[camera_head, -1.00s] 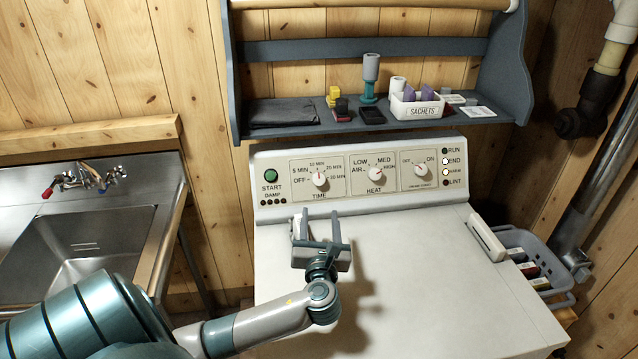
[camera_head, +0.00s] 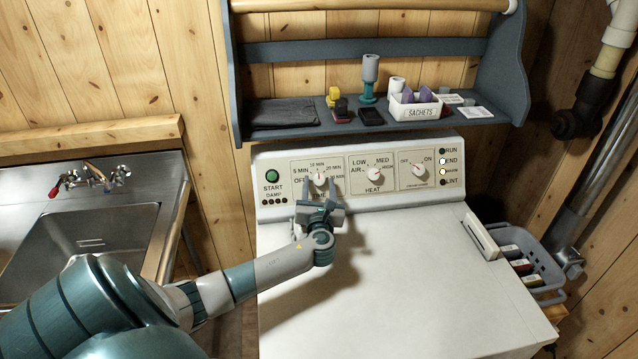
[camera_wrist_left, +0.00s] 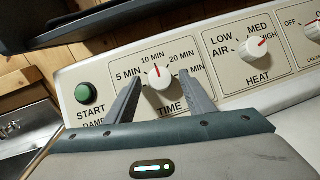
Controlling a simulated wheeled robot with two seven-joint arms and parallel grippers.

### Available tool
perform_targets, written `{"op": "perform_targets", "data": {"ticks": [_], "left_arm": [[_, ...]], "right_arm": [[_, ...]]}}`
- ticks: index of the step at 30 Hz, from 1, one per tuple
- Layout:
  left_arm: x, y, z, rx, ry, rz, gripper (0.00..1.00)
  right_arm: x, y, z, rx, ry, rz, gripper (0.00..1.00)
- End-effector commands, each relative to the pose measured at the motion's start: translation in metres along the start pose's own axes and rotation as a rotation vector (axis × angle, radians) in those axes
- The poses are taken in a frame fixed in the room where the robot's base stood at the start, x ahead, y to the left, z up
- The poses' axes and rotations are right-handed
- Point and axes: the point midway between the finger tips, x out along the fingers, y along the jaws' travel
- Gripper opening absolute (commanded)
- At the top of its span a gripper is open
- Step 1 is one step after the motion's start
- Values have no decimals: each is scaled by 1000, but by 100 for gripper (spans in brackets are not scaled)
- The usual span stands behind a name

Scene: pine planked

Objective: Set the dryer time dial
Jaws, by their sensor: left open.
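The time dial (camera_head: 319,179) is a round white knob with a red pointer on the dryer's control panel (camera_head: 290,207). In the left wrist view the dial (camera_wrist_left: 160,84) has its red mark near the top, by the 10 MIN label. My left gripper (camera_head: 320,182) is open, with one finger on each side of the dial. In the left wrist view the gripper's fingers (camera_wrist_left: 160,92) flank the knob with gaps; contact does not show. The fingers partly cover the printed time labels. My right gripper is not in view.
The heat dial (camera_head: 376,174) and an on/off dial (camera_head: 419,170) sit to the right, and the green start button (camera_head: 271,176) to the left. A shelf (camera_head: 300,131) with small items hangs above. The dryer top (camera_head: 420,270) is clear.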

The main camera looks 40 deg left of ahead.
Motion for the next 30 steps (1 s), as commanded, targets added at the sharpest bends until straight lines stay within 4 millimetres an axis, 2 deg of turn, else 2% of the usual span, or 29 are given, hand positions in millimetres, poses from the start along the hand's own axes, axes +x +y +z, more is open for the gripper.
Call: {"op": "perform_targets", "data": {"ticks": [10, 15, 30], "left_arm": [[2, 0, 0, 0, -1, 0, 49], [2, 0, 0, 0, -1, 0, 8], [2, -2, -1, -63, -4, 35, 8]], "right_arm": [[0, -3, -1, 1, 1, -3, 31], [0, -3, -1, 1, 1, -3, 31], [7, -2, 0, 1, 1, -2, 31]]}}
